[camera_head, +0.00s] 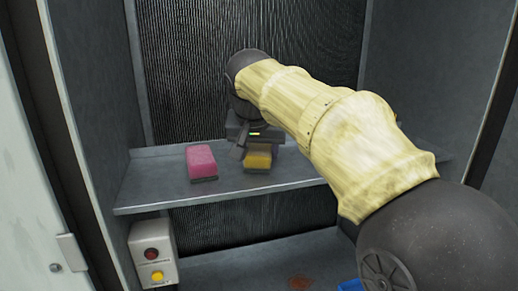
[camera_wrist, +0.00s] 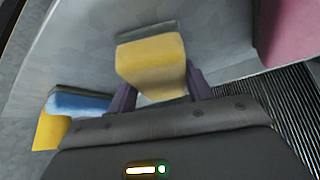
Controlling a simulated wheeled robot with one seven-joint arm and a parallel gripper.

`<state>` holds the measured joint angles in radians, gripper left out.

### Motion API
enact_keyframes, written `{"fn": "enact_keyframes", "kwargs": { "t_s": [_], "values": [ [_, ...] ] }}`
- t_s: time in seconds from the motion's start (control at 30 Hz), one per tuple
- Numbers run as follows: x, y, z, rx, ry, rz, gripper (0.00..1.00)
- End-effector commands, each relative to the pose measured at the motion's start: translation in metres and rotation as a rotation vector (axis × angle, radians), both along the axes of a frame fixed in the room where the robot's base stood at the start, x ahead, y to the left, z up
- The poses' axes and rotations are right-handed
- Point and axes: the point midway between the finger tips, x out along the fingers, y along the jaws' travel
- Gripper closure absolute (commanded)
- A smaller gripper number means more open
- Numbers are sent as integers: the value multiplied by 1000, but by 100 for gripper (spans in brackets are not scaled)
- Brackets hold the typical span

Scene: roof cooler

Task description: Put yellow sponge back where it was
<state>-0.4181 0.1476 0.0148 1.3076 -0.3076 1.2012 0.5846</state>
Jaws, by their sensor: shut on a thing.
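The yellow sponge (camera_head: 258,160) is at the middle of the grey metal shelf, to the right of the pink sponge (camera_head: 201,162). My gripper (camera_head: 257,146) reaches it from above and behind and is shut on it. In the wrist view the yellow sponge (camera_wrist: 152,62) sits between the two dark fingers, with the shelf surface (camera_wrist: 215,30) around it. Whether its underside touches the shelf or hovers just above, I cannot tell. My arm covers the shelf to its right in the head view.
In the wrist view a blue and yellow block (camera_wrist: 80,104) lies on one side and the pink sponge (camera_wrist: 288,28) on the other. A ribbed black panel (camera_head: 190,70) backs the shelf. A switch box (camera_head: 153,255) hangs below left. Bare shelf lies left of the pink sponge.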

Motion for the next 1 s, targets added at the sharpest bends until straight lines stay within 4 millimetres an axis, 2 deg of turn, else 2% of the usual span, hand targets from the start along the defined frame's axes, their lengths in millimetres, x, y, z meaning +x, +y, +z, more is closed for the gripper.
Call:
{"fn": "enact_keyframes", "kwargs": {
  "t_s": [0.33, 0.37, 0.47, 0.77, 1.0],
  "values": [
    [0, 0, -3, 1, -1, 1, 71],
    [0, 0, -3, 1, -1, 0, 46],
    [0, 0, -2, 1, -1, 0, 28],
    [0, 0, -1, 1, -1, 0, 28],
    [-10, 2, 16, 3, -5, 1, 28]
  ]
}}
